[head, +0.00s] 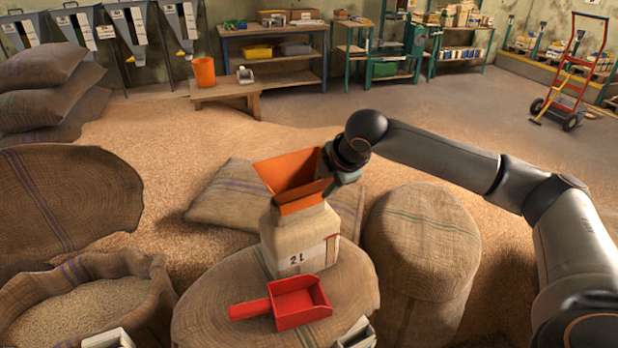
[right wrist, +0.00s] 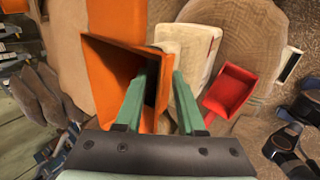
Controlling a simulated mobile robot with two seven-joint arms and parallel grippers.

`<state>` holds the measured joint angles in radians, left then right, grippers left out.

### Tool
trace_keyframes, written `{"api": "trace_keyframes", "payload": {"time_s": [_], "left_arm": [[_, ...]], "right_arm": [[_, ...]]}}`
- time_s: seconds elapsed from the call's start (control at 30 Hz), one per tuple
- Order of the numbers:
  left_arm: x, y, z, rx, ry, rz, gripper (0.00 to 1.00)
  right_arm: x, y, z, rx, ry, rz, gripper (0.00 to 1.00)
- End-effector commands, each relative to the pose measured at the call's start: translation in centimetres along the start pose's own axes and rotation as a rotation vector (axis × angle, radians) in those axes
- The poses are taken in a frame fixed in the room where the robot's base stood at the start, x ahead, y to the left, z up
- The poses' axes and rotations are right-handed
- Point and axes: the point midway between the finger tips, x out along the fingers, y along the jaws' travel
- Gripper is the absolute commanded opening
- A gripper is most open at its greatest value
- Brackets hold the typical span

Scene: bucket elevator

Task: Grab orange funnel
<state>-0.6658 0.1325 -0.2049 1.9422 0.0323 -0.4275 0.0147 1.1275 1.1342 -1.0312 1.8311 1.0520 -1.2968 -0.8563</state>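The orange funnel (head: 290,178) sits tilted in the mouth of a tan jar (head: 298,238) marked "2L", which stands on a burlap-topped sack (head: 355,285). My right gripper (head: 345,178) is at the funnel's right side. In the right wrist view, the green fingers of my right gripper (right wrist: 162,80) are apart, on either side of the near wall of the funnel (right wrist: 97,75). One finger overlaps its dark opening. Contact with the wall cannot be made out.
A red scoop (head: 296,303) lies in front of the jar. A second round sack (head: 425,240) stands to the right, under my arm. An open grain sack (head: 85,300) is at lower left. An orange bucket (head: 204,72) stands on a far low bench (head: 225,92).

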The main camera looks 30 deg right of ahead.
Motion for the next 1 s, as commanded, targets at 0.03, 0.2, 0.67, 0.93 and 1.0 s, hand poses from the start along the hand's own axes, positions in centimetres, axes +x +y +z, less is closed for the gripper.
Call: {"api": "trace_keyframes", "payload": {"time_s": [0.03,0.2,0.67,0.93,1.0], "left_arm": [[0.0,-0.01,-0.01,0.0,0.0,0.0,0.67],[0.01,-0.04,0.03,0.0,-0.001,-0.001,0.67],[0.07,-0.25,0.33,0.001,-0.007,-0.005,0.67],[0.07,-0.3,0.34,0.001,-0.007,-0.005,0.67],[0.07,-0.31,0.33,0.001,-0.007,-0.006,0.67]], "right_arm": [[-0.02,0.0,-0.01,0.0,0.0,0.0,0.38],[-0.04,0.0,-0.02,0.0,0.0,0.0,0.22],[-0.06,0.0,-0.02,0.0,0.0,0.0,0.0],[-0.06,-0.01,-0.01,0.0,0.0,0.0,0.0],[-0.06,-0.01,-0.01,0.0,0.0,0.0,0.0]]}}
